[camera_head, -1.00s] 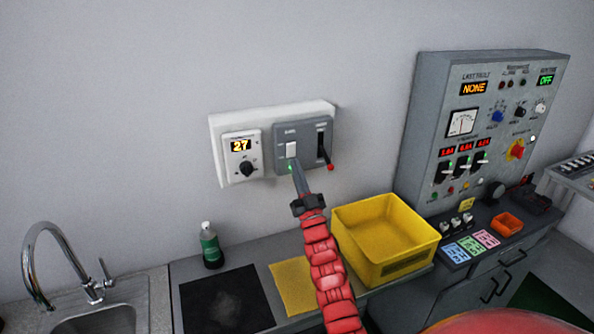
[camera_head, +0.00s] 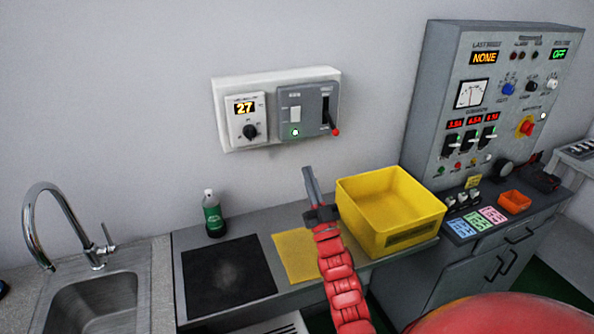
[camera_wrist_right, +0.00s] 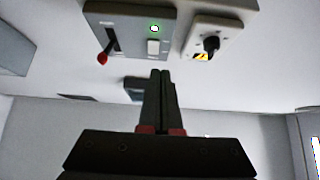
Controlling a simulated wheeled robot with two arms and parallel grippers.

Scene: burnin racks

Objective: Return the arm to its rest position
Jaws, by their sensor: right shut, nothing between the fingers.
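My right gripper (camera_head: 309,182) is shut and empty, at the end of my red arm in the head view. It stands in front of the wall, below the grey switch box and left of the yellow bin. In the right wrist view the gripper (camera_wrist_right: 158,80) also shows its two fingers together. The grey switch box (camera_head: 308,101) has a white rocker, a lit green lamp and a lever with a red knob pointing down. It also shows in the right wrist view (camera_wrist_right: 130,22), apart from the fingertips. My left gripper is not in view.
A dial unit (camera_head: 247,118) reading 27 sits beside the switch box. A yellow bin (camera_head: 372,190), green bottle (camera_head: 212,215), black mat (camera_head: 228,277) and yellow cloth (camera_head: 293,256) are on the counter. A sink (camera_head: 95,305) is left; a grey control panel (camera_head: 440,115) stands right.

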